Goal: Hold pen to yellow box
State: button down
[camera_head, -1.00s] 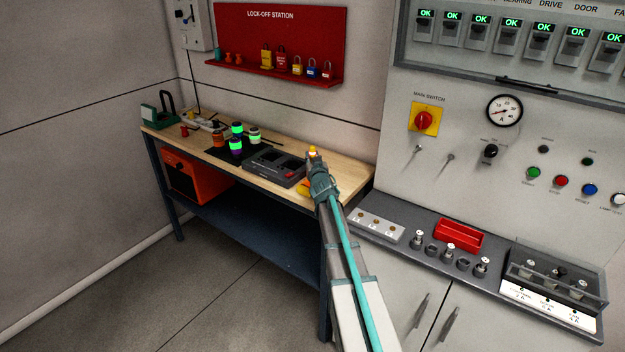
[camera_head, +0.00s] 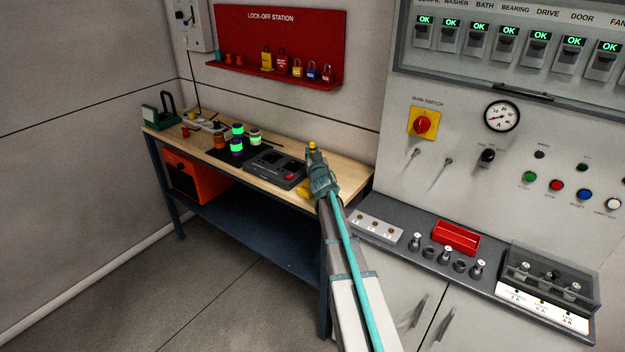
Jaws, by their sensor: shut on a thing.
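My gripper (camera_head: 313,158) is seen from behind, above the right end of the wooden bench. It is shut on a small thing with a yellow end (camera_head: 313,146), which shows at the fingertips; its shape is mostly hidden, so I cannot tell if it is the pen. A yellow object (camera_head: 304,190) lies on the bench just left of my wrist, partly hidden by the arm. It may be the yellow box, but too little shows to be sure. My gripper appears above and beyond it.
A grey device (camera_head: 275,168) sits left of my gripper on the bench (camera_head: 345,175). Several green-lit jars stand on a black mat (camera_head: 222,154). The control panel (camera_head: 460,140) with a yellow-backed main switch (camera_head: 423,124) rises at right, above a grey ledge holding a red tray (camera_head: 456,237).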

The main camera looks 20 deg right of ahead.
aim_at(313, 144)
jog(key=shift+r+p, duration=1.9)
jog(key=shift+r, duration=0.15)
